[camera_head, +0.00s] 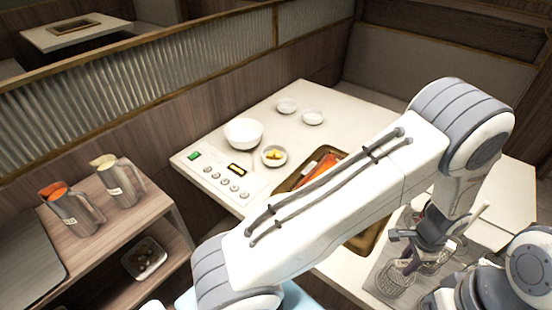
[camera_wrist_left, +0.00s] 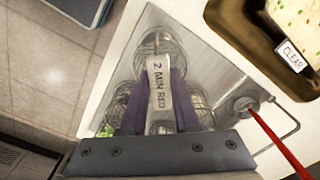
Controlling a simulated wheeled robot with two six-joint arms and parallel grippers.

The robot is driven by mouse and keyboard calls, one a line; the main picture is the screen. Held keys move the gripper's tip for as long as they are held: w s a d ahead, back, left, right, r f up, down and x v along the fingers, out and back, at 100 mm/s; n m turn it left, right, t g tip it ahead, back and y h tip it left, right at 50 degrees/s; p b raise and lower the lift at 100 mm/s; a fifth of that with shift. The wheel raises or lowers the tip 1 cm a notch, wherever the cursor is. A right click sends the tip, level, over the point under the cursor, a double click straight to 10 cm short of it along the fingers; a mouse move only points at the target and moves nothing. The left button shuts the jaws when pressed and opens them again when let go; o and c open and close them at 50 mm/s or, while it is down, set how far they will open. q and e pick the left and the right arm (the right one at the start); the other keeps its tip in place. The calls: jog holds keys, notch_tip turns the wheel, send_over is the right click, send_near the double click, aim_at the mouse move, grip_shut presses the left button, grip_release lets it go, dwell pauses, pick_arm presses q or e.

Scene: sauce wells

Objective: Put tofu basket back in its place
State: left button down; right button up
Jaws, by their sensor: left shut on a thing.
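My left gripper (camera_head: 428,238) is shut on a pale basket handle (camera_wrist_left: 160,90) lettered "2 MIN RED"; its purple fingers stand on either side of the handle in the left wrist view. Wire mesh baskets (camera_wrist_left: 160,42) show around and below the handle, over a metal holder (camera_wrist_left: 205,65). In the head view, wire baskets (camera_head: 396,281) stand at the table's right side below the gripper. Which mesh belongs to the held handle, and whether it touches the holder, I cannot tell. Some green food (camera_wrist_left: 105,130) shows at the left. My right gripper is not in view.
A brass-rimmed pot (camera_head: 284,187) with red contents lies partly behind my left arm. A "CLEAR" label (camera_wrist_left: 291,56) marks its pale broth side. A red-handled utensil (camera_wrist_left: 275,140) stands beside the holder. Bowls (camera_head: 244,132) stand at the back; pitchers (camera_head: 74,209) stand on the left cart.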

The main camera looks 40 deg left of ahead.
pick_arm(q)
jog(key=shift+f, duration=0.35)
dwell(0.3)
jog(key=c, duration=0.6)
grip_release()
jog(key=shift+o, duration=0.4)
jog(key=o, duration=0.5)
jog(key=shift+r, duration=0.1)
notch_tip(320, 180, up, 11)
jog(key=p, duration=0.8)
